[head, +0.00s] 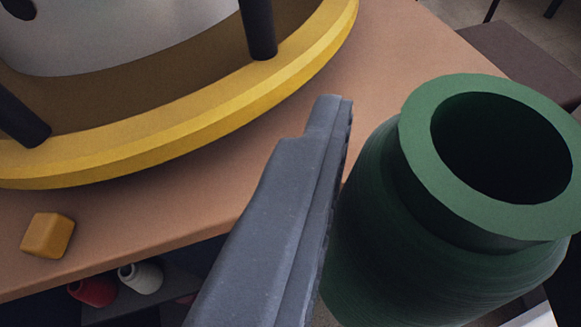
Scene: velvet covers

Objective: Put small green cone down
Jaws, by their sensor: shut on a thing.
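A green object (385,220) fills the right side of the head view, close to the camera. It is the only green thing in view; it looks like a round, ridged jar with a thick rim and a dark open mouth, rather than a plain cone. My gripper (333,130) is shut on it. One grey finger lies against its left side; the other finger is hidden. The green object appears tilted, with its mouth toward the upper right. It overlaps the right edge of the brown tabletop (400,55) in the picture; its underside is hidden.
A large curved piece with a yellow rim (190,125) and black posts (258,30) takes up the table's upper left. A small orange-yellow block (47,235) sits near the front edge. Red (92,291) and white (141,277) jars show below. Bare tabletop lies between rim and gripper.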

